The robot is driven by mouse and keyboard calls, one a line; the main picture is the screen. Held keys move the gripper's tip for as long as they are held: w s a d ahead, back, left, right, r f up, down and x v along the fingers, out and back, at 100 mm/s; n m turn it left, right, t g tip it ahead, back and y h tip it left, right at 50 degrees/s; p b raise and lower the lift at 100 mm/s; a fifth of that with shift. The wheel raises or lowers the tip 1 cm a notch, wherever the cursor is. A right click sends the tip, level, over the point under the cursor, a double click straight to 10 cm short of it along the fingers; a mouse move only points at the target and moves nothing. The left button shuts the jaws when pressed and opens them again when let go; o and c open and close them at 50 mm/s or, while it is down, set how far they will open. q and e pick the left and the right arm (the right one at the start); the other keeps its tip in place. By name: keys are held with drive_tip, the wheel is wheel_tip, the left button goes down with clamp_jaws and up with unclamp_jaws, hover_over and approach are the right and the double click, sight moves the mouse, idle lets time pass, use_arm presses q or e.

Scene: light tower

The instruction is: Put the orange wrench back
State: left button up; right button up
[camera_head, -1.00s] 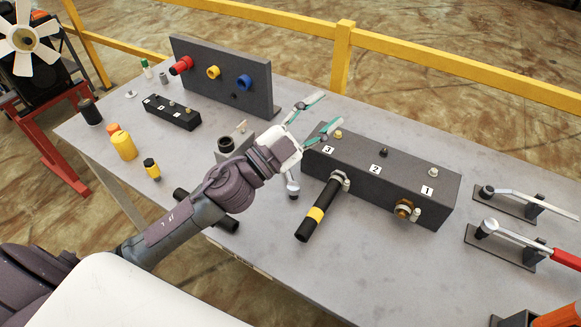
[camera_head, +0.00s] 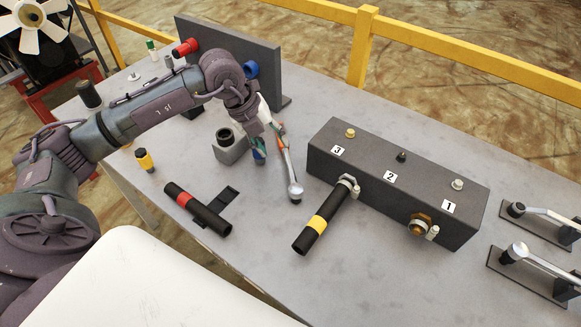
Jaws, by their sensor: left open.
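My left gripper (camera_head: 269,145) reaches in over the table and points down, its green-edged fingers apart. It is by the upper end of a silver wrench-like tool with a round head (camera_head: 295,191). A small orange patch shows between the fingers, probably the tool's handle, but the gripper hides most of it. I cannot tell whether the fingers touch it. The black box (camera_head: 390,180) with labels 3, 2 and 1 stands to the right. A black pipe with a yellow band (camera_head: 318,222) joins its front near label 3. My right gripper is out of view.
A black pipe with a red band (camera_head: 197,207) lies at the front left. A grey block with a black socket (camera_head: 230,145) stands left of the gripper. A dark upright panel (camera_head: 262,60) stands behind. Silver levers (camera_head: 536,262) are at the right. The table's front middle is clear.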

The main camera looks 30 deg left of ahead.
sight(289, 165)
use_arm(q)
drive_tip(key=x, duration=0.4)
drive_tip(key=p+x, duration=0.2)
drive_tip(key=x, duration=0.2)
drive_tip(key=shift+d+f, duration=0.25)
drive_tip(key=shift+d, duration=0.05)
drive_tip(key=shift+w+d+f, duration=0.15)
drive_tip(key=shift+w+f, duration=0.05)
drive_tip(key=shift+f, duration=0.25)
clamp_jaws()
drive_tip(key=shift+r, duration=0.1)
